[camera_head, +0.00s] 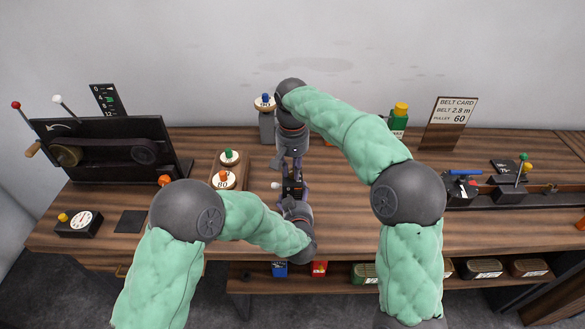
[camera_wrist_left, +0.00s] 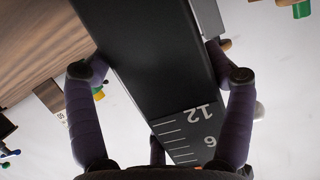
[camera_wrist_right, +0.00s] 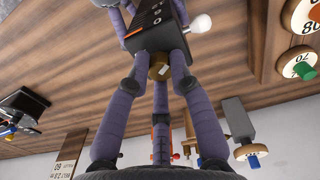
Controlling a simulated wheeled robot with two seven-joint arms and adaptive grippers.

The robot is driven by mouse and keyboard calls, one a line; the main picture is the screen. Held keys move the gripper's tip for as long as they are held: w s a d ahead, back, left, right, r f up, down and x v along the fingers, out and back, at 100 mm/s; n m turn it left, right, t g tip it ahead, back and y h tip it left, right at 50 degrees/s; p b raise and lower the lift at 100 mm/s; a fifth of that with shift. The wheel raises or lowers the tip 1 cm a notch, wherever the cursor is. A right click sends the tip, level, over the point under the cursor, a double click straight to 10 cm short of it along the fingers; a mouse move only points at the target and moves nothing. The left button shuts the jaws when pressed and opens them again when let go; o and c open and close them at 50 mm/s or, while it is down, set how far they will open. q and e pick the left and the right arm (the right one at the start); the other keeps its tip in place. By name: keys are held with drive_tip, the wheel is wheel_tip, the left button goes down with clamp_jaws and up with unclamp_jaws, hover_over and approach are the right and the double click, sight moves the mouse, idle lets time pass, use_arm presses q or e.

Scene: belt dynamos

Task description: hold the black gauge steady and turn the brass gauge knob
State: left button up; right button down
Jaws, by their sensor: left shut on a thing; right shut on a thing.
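The black gauge (camera_head: 293,188) is held just above or on the bench at its middle, between my two grippers. In the left wrist view the black gauge (camera_wrist_left: 150,50) fills the space between the fingers of my left gripper (camera_wrist_left: 155,62), with white scale marks near 12 and 6. My left gripper is shut on its body. In the right wrist view the brass knob (camera_wrist_right: 159,72) is on the end of the gauge, between the fingertips of my right gripper (camera_wrist_right: 160,62), which is shut on it. A white knob (camera_wrist_right: 200,23) sticks out from the gauge's side.
A wooden block with numbered dials (camera_head: 224,181) stands left of the gauge. A belt machine (camera_head: 100,155) and a small dial box (camera_head: 78,223) are at the left.

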sight(293, 171)
use_arm(q)
drive_tip(key=shift+s+f, duration=0.1)
drive_tip(key=shift+f, duration=0.15)
use_arm(e)
drive_tip(key=n, duration=1.1)
drive_tip(key=shift+n, duration=0.3)
drive_tip(key=c, duration=1.1)
unclamp_jaws()
wheel_tip(293, 171, up, 12)
